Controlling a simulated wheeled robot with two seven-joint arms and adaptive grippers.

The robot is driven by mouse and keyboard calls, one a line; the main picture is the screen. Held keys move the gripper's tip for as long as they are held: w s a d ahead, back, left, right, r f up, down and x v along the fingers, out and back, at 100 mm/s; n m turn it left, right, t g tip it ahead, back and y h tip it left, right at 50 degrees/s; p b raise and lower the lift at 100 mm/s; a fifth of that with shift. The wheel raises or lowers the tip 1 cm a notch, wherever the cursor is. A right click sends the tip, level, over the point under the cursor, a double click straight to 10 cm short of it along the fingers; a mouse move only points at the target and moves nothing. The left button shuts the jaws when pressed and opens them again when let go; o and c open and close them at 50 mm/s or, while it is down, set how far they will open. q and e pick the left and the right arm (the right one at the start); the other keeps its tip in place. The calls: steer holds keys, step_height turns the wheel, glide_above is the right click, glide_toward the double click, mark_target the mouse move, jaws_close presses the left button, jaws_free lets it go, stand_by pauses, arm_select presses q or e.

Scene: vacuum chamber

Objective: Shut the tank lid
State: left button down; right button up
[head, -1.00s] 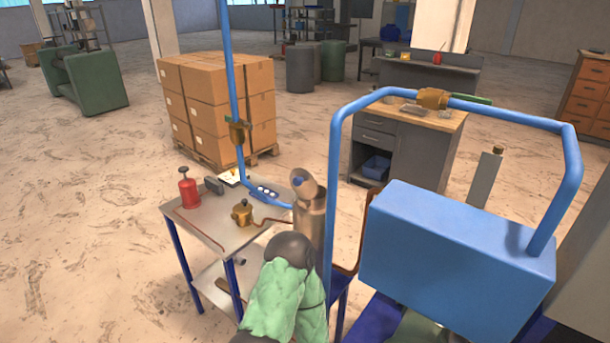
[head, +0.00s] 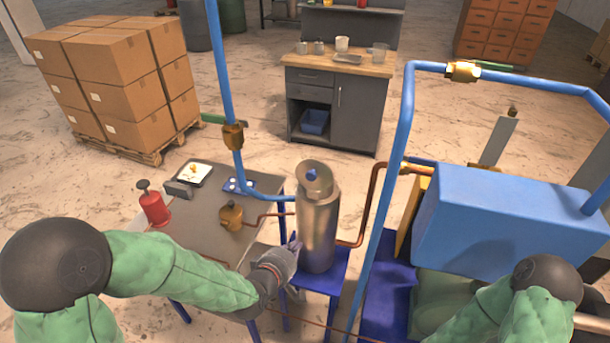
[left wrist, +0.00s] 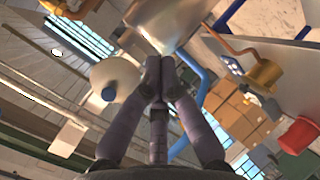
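The tank (head: 318,232) is a tall metal cylinder on a blue stand. In the left wrist view the pale lid (left wrist: 120,74) shows to the left of the tank (left wrist: 168,18). My left gripper (head: 292,247) is beside the tank's lower left side, below the lid. Its fingertips (left wrist: 158,72) meet with nothing seen between them; whether they touch the tank is unclear. My right gripper is not in view; only the right arm shows.
A grey table (head: 205,215) left of the tank holds a red pump-like can (head: 153,206) and a brass pot (head: 231,216). Blue pipes (head: 385,190) rise on both sides of the tank. A large blue box (head: 500,225) stands to the right.

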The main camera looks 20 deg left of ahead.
mark_target(310, 172)
arm_select(q)
step_height(310, 172, up, 14)
steer(key=a+n+t+p, duration=0.1)
steer(key=n+t+p, duration=0.1)
steer(key=n+t, duration=0.2)
steer(key=shift+y, duration=0.4)
steer(key=w, duration=0.4)
steer(key=w+f, duration=0.1)
steer(key=w, duration=0.8)
steer(key=shift+w+d+f, duration=0.1)
steer(key=shift+d+f, duration=0.25)
steer(key=shift+w+r+p, duration=0.25)
steer(key=shift+r+p, duration=0.05)
steer(key=shift+p, duration=0.2)
